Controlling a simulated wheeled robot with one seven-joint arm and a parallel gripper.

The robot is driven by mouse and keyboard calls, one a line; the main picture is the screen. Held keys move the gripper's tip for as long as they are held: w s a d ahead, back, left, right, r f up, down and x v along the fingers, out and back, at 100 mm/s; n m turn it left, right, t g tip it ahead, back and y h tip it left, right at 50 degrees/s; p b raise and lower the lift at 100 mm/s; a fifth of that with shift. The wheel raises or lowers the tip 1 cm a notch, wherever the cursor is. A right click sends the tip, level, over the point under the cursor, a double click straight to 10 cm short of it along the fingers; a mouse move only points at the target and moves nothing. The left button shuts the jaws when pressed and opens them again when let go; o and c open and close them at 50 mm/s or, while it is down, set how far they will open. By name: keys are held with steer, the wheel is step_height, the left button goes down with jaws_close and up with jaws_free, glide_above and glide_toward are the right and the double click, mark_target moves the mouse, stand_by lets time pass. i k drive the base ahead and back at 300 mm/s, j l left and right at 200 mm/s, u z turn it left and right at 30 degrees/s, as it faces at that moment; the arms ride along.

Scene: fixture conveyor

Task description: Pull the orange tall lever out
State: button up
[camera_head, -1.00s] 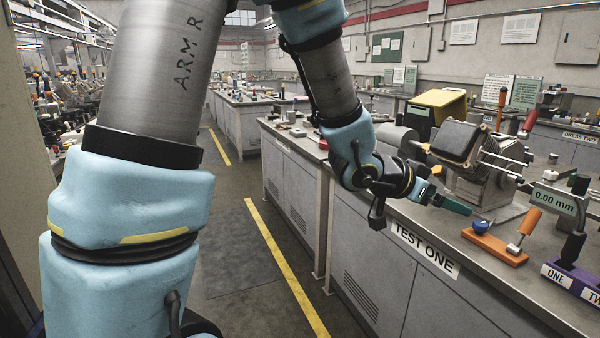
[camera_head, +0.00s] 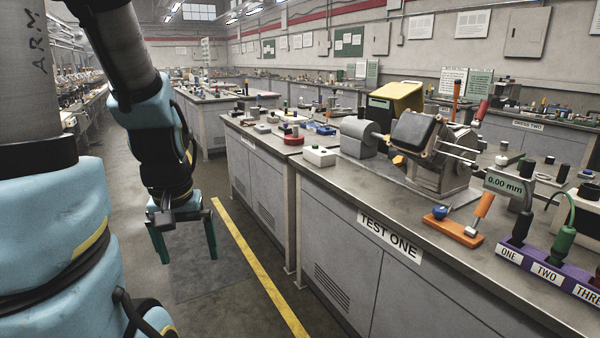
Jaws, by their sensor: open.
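A tall upright lever with an orange grip (camera_head: 456,92) stands at the back of the grey machine (camera_head: 440,160) on the bench, just left of a red-gripped lever (camera_head: 481,110). Its lower part is hidden behind the machine. Another orange handle (camera_head: 484,205) leans on a low orange base (camera_head: 453,231) in front of the machine; it is shorter. My gripper (camera_head: 187,258) hangs pointing down over the aisle floor, left of the bench. Its two teal fingers are apart, with nothing between them. It is well away from both orange handles.
The bench marked TEST ONE (camera_head: 335,215) runs along the right. A gauge reading 0.00 mm (camera_head: 505,185) and a purple numbered block (camera_head: 545,270) stand near its front. A white box (camera_head: 319,156) sits farther left. The aisle with a yellow line (camera_head: 260,270) is clear.

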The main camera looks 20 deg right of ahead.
mark_target(481, 210)
steer(key=z, duration=1.6)
steer(key=i+j+u, duration=0.25)
steer(key=i, duration=0.3)
steer(key=i+u, duration=0.25)
steer(key=i, duration=0.3)
